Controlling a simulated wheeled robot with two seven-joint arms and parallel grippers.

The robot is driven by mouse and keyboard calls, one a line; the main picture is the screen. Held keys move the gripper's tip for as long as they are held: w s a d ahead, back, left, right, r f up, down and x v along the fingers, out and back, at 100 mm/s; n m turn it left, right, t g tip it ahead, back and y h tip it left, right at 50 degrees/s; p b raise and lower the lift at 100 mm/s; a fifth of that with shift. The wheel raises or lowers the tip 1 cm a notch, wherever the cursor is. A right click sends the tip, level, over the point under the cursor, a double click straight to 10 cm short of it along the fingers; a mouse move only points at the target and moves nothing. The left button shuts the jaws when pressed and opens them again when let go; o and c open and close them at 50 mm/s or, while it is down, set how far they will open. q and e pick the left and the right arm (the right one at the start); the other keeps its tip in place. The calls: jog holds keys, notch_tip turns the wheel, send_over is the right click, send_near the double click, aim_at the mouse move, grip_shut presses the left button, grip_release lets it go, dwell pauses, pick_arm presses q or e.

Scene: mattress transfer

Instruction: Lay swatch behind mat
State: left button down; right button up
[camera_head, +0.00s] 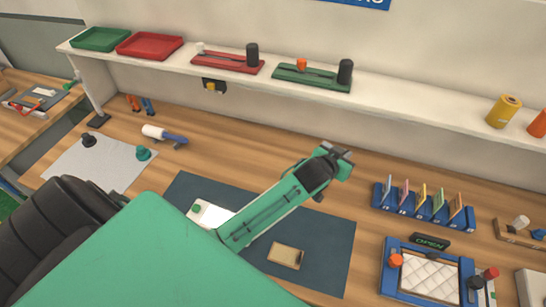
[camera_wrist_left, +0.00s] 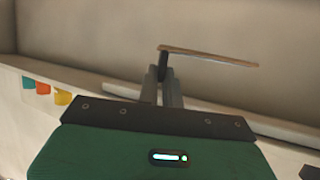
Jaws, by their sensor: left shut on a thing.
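My left gripper (camera_head: 335,158) is shut on a thin flat piece, most likely the swatch. In the left wrist view the gripper's fingers (camera_wrist_left: 163,85) grip this swatch (camera_wrist_left: 212,57) near one end, and it shows almost edge-on with a tan edge. In the head view the swatch is hard to make out at the fingertips. The dark blue-grey mat (camera_head: 325,240) lies on the wooden table, partly hidden by my left arm. The gripper appears in the picture beyond the mat's back edge; its height is hard to tell. My right gripper is not in view.
A tan block (camera_head: 286,256) and a white item (camera_head: 205,214) lie on the mat. A blue rack (camera_head: 423,207) with several coloured swatches stands at right, behind a blue-framed quilted tray (camera_head: 430,277). A shelf (camera_head: 400,98) runs above the back. Bare wood shows behind the mat.

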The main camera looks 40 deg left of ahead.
pick_arm(q)
jog(key=shift+w+d, duration=0.1)
jog(key=shift+w, duration=0.15)
jog(key=shift+f+b, duration=7.85)
jog(key=shift+f, duration=0.3)
notch_tip(320, 180, down, 4)
jog(key=b, duration=0.3)
jog(key=shift+r+b, duration=0.15)
jog(key=shift+b, duration=0.15)
jog(key=shift+r, duration=0.1)
